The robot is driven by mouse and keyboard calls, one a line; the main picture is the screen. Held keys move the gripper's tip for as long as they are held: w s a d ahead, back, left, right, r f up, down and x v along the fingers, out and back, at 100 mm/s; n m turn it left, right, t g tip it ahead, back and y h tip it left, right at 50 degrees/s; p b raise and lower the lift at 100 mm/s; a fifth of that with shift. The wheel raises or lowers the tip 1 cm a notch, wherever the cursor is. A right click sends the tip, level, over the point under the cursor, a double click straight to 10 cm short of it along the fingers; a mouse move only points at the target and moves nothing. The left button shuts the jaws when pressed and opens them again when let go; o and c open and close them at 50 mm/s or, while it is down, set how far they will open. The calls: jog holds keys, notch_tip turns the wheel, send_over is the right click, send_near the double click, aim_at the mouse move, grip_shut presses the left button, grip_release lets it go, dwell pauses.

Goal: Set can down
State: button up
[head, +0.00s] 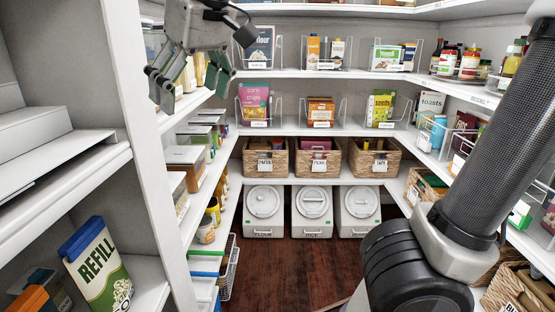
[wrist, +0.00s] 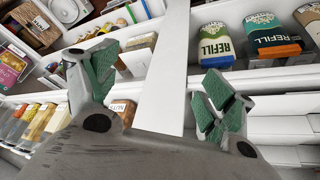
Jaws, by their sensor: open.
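My gripper (head: 190,86) hangs at the upper left in the head view, in front of the left-hand shelves. Its green-padded fingers are spread with nothing between them. The wrist view also shows the open gripper (wrist: 160,92), with a white shelf upright behind the gap. A yellow can-like container (head: 213,210) and a second can-like one (head: 205,230) stand on a lower left shelf, well below the gripper and apart from it. I cannot tell which can the task means, and no can is in the gripper.
A white upright (head: 150,150) divides the left shelves. A REFILL pack (head: 98,265) stands at the lower left. Wicker baskets (head: 318,160) and white lidded bins (head: 312,210) fill the back shelves. Jars (head: 470,62) stand at the right. The dark wooden floor (head: 285,265) is clear in the middle.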

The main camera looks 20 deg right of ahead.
jog(key=w+d+f+m+h, duration=0.1)
jog(key=d+f, duration=0.1)
jog(key=d, duration=0.5)
jog(key=w+d+f+m, duration=0.1)
jog(key=d+f, duration=0.2)
jog(key=d, duration=0.3)
jog(key=s+d+f+m, duration=0.1)
jog(key=s+d+f, duration=0.2)
jog(key=d, duration=0.3)
jog(key=s+d+f+m, duration=0.2)
jog(key=s+d+f, duration=0.1)
jog(key=d, duration=0.3)
jog(key=s+d+f+m+h, duration=0.1)
jog(key=s+d+f, duration=0.2)
jog(key=d+f, duration=0.2)
jog(key=shift+s+d, duration=0.2)
jog(key=shift+d, duration=0.2)
jog(key=shift+r, duration=0.1)
